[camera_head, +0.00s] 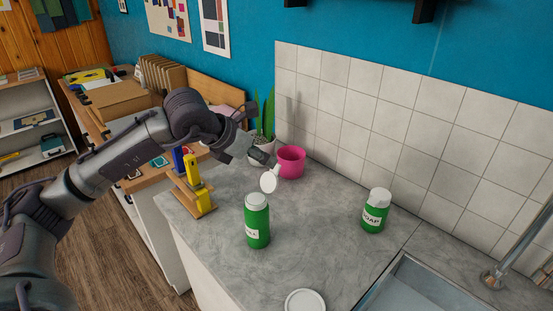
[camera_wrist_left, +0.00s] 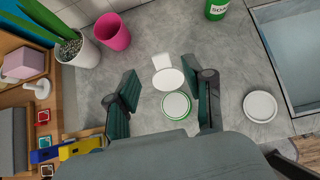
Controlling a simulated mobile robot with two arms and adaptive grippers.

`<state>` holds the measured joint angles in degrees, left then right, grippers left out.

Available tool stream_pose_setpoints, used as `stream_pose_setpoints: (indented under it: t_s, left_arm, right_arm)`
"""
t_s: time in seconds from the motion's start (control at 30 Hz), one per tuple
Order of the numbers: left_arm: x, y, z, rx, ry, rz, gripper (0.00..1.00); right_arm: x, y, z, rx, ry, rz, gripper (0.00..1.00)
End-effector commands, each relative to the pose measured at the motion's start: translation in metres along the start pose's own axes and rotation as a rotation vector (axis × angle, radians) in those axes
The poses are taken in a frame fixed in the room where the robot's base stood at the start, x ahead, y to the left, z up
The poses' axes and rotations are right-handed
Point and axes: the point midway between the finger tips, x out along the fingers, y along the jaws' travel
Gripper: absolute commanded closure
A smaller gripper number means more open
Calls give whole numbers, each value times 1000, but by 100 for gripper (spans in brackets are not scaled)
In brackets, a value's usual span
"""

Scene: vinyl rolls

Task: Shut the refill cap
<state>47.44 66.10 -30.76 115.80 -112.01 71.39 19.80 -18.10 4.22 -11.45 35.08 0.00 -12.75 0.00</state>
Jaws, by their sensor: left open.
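The green refill bottle (camera_head: 257,225) stands upright on the grey counter, its label only partly readable. Its white round cap (camera_head: 268,181) stands raised above the bottle's top, so it is open. In the left wrist view I look down on the bottle's white top with its green rim (camera_wrist_left: 176,106), and the cap (camera_wrist_left: 168,79) shows beside it.
A second green bottle labelled SOAP (camera_head: 375,212) stands to the right, near the sink (camera_head: 420,285). A pink pot (camera_head: 290,162) and a potted plant (camera_head: 262,150) stand behind. A yellow tool on a wooden stand (camera_head: 195,185) is at left. A white round dish (camera_head: 305,301) lies in front.

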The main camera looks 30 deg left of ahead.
Motion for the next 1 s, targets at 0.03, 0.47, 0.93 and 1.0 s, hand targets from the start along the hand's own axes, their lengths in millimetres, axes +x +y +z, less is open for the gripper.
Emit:
stream_pose_setpoints:
  t_s: [0.03, 0.47, 0.93, 1.0]
  left_arm:
    - [10, -1, 2, -2, 3, -4, 48]
    - [67, -1, 1, 0, 0, -1, 48]
    - [70, 0, 0, 0, -1, 0, 75]
    - [69, 0, 0, 0, -1, 0, 86]
  right_arm:
    - [-7, -2, -2, 1, 2, -3, 0]
    - [-21, 7, -27, -3, 38, 8, 0]
    - [-20, 9, -15, -3, 21, 11, 0]
    - [-20, 9, -15, -3, 21, 11, 0]
